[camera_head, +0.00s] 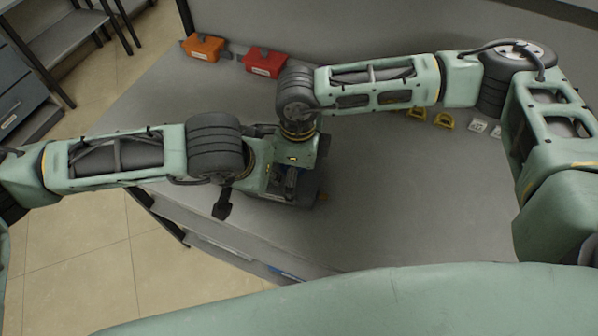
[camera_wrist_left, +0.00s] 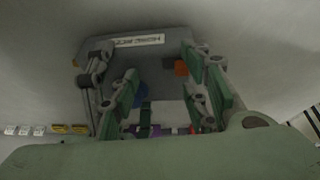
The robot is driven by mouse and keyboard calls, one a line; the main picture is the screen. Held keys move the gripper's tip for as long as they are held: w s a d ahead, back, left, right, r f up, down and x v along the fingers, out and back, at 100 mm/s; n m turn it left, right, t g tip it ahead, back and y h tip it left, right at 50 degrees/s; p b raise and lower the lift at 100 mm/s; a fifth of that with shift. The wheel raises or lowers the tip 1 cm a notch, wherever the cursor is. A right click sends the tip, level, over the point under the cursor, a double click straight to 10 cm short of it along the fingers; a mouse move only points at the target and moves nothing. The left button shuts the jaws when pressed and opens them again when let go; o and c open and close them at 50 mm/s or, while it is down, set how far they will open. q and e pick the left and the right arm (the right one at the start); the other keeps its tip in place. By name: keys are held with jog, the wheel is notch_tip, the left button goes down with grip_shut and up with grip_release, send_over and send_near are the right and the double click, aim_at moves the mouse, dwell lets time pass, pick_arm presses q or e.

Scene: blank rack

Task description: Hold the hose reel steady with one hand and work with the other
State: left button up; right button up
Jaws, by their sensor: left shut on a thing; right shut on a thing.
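The hose reel (camera_head: 308,190) stands on the grey table near its front edge, mostly hidden by my grippers in the head view. In the left wrist view it shows as a grey body (camera_wrist_left: 165,75) with a white label, a blue part and an orange part. My left gripper (camera_head: 280,183) comes in from the left and is shut on the reel; its fingers (camera_wrist_left: 150,85) lie on both sides of the body in the left wrist view. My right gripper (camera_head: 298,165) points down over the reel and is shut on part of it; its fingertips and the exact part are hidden.
An orange box (camera_head: 203,47) and a red box (camera_head: 265,63) stand at the table's back left. Yellow pieces (camera_head: 443,120) and white pieces (camera_head: 478,126) lie to the right, behind my right arm. The grey table (camera_head: 400,200) is clear right of the reel. Its front edge is close.

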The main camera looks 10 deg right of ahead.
pick_arm(q)
jog(key=shift+w+a+r, duration=0.1)
jog(key=shift+a+r, duration=0.05)
jog(key=shift+r, duration=0.55)
jog(key=shift+w+a+r, duration=0.1)
jog(key=shift+a+r, duration=0.05)
jog(key=shift+r, duration=0.5)
jog(key=shift+c, duration=0.3)
jog(key=shift+r, duration=1.2)
jog(key=shift+c, duration=0.6)
